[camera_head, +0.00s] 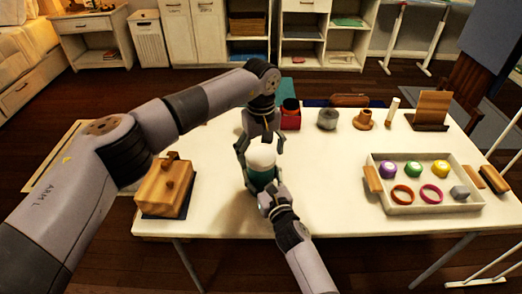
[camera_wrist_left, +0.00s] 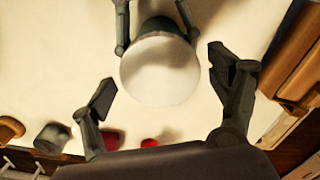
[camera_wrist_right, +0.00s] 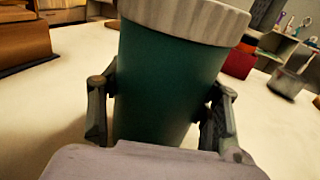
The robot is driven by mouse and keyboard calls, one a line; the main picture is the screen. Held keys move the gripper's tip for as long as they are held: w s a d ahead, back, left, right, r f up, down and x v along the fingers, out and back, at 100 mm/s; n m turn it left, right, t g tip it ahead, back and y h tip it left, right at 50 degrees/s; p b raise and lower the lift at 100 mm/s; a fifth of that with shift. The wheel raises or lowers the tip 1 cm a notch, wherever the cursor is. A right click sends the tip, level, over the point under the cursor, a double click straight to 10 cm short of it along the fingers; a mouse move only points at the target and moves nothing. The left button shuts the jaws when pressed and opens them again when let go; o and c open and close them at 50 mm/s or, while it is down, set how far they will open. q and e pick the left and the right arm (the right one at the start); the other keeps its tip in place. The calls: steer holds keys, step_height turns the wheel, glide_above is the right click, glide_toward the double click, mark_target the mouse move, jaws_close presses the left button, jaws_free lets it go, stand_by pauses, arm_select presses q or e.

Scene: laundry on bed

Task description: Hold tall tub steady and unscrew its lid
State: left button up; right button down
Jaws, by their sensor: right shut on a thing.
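The tall tub (camera_head: 260,176) is dark green with a white ribbed lid (camera_head: 262,156). It stands on the white table near its front middle. In the right wrist view the tub (camera_wrist_right: 168,85) fills the middle, with the lid (camera_wrist_right: 190,18) on top. My right gripper (camera_head: 268,197) is shut on the tub's body, one finger on each side. My left gripper (camera_head: 259,146) is above the tub, pointing down. In the left wrist view its fingers (camera_wrist_left: 165,85) are spread open on either side of the lid (camera_wrist_left: 160,70), apart from it.
A wooden box (camera_head: 164,195) stands left of the tub. A red box (camera_head: 290,120), a grey pot (camera_head: 327,119) and a wooden piece (camera_head: 365,120) stand behind. The table between tub and tray is clear.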

arm_select(q)
steer(key=c, duration=1.2)
steer(key=n, duration=0.3)
steer(key=shift+n, duration=0.3)
steer(key=n, duration=0.3)
steer(key=shift+n, duration=0.4)
steer(key=n, duration=1.2)
steer(key=shift+n, duration=0.4)
steer(key=n, duration=0.5)
steer(key=shift+r, duration=0.1)
steer(key=n, duration=1)
steer(key=shift+n, duration=0.4)
steer(key=shift+r, duration=0.15)
steer(key=shift+r, duration=0.95)
